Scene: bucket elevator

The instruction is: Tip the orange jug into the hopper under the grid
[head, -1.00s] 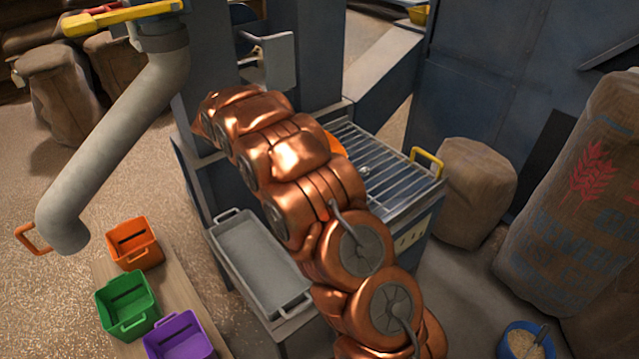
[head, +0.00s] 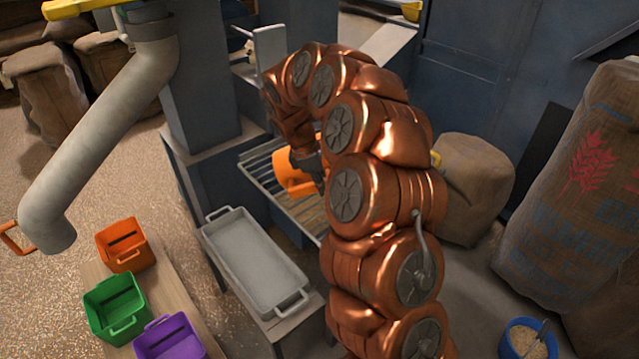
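The orange jug (head: 284,172) is in the middle of the head view, over the metal grid (head: 256,172), and looks tilted. My gripper (head: 318,181) is at the jug's right side and looks closed on it; its fingers are small and partly hidden by my copper arm. The grid's left edge and some bars show left of and below the jug. The hopper under the grid is mostly hidden. I cannot tell whether anything pours from the jug.
A grey tray (head: 213,217) stands in front of the machine. Orange (head: 122,257), green (head: 101,312) and purple (head: 170,345) bins stand on a board at the left. A grey spout pipe (head: 105,140) hangs above them. Sacks (head: 473,185) and a blue bucket (head: 527,338) are on the right.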

